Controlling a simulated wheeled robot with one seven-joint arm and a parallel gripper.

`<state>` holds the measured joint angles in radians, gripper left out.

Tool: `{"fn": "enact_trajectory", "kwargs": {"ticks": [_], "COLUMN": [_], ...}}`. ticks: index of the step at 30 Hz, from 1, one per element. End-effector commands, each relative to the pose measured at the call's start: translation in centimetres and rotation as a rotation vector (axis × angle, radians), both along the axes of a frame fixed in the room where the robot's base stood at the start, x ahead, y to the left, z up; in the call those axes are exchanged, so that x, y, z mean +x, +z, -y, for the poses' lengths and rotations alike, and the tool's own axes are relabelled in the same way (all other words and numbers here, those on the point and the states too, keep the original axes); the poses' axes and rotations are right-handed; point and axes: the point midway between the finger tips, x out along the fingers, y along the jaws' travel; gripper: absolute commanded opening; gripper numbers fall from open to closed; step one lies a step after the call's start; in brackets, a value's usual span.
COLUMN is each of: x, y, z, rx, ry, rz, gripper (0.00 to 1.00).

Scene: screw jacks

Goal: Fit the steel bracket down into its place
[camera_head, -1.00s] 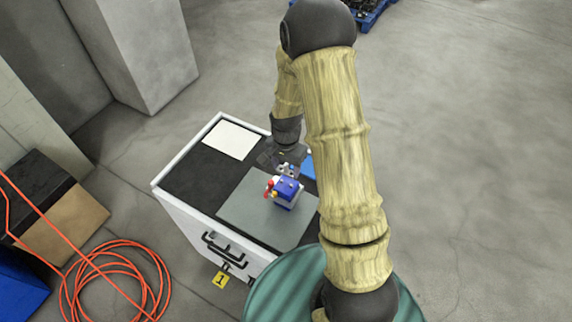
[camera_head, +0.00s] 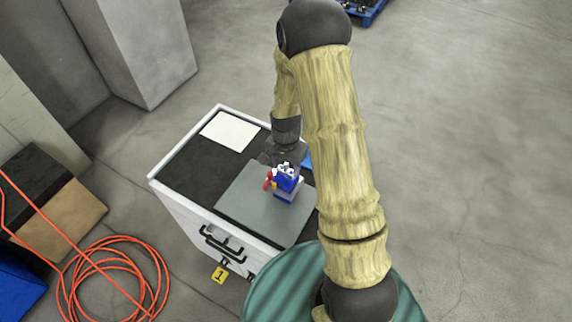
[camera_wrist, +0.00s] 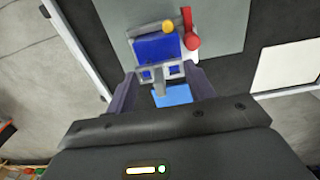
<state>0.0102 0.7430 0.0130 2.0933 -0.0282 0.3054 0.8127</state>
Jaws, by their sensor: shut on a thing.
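The steel bracket (camera_wrist: 158,82) is a small grey piece between my gripper's fingers, also showing as a pale piece in the head view (camera_head: 285,169). My gripper (camera_wrist: 161,90) is shut on it. The blue-and-white screw jack unit (camera_head: 287,184) has a red knob (camera_wrist: 191,42) and a yellow knob (camera_wrist: 168,26). It stands on a grey mat (camera_head: 240,205). In the wrist view the bracket overlaps the near edge of the unit's blue block (camera_wrist: 157,48). I cannot tell whether it touches or is seated. My fingers partly hide the bracket.
The white-rimmed cabinet top (camera_head: 185,165) carries a white sheet (camera_head: 229,131) at the back left. A blue piece (camera_wrist: 172,96) lies beyond the unit, partly hidden by my gripper. An orange cable (camera_head: 110,285) lies coiled on the floor.

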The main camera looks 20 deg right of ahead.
Motion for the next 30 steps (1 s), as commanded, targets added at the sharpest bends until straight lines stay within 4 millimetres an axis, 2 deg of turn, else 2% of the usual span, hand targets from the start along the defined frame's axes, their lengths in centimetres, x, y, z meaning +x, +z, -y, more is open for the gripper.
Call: {"fn": "enact_trajectory", "kwargs": {"ticks": [19,30], "x": [-0.01,-0.02], "y": [0.00,-0.72], "z": [0.00,-0.01], "rx": [0.000,0.000], "ry": [0.000,0.000], "rz": [0.000,0.000], "gripper": [0.28,0.28]}}
